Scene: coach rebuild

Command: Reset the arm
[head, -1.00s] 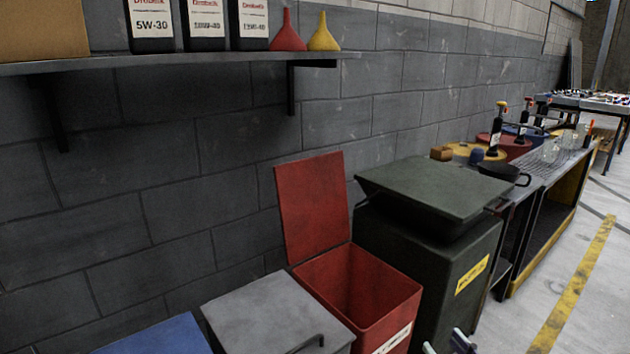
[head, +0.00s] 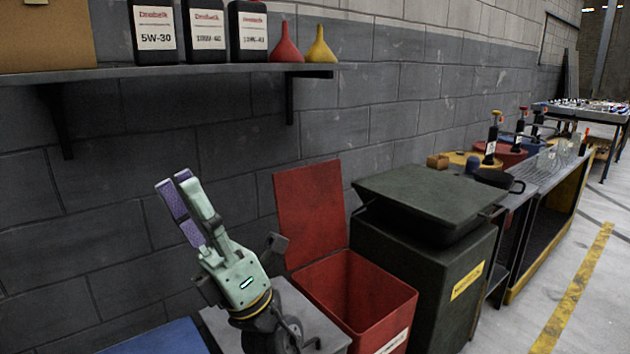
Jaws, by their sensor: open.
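My gripper (head: 180,204) is in the head view at lower left, in front of the grey block wall. Its fingers, with purple pads, point up and slightly left. They are open, and nothing shows between them. The pale green gripper body and my dark wrist cover part of a grey bin (head: 318,318) behind them.
A red bin (head: 385,306) with its lid raised stands right of my gripper. A blue lid (head: 165,340) is at lower left. A shelf (head: 200,72) with bottles and funnels hangs above. Floor at right is clear.

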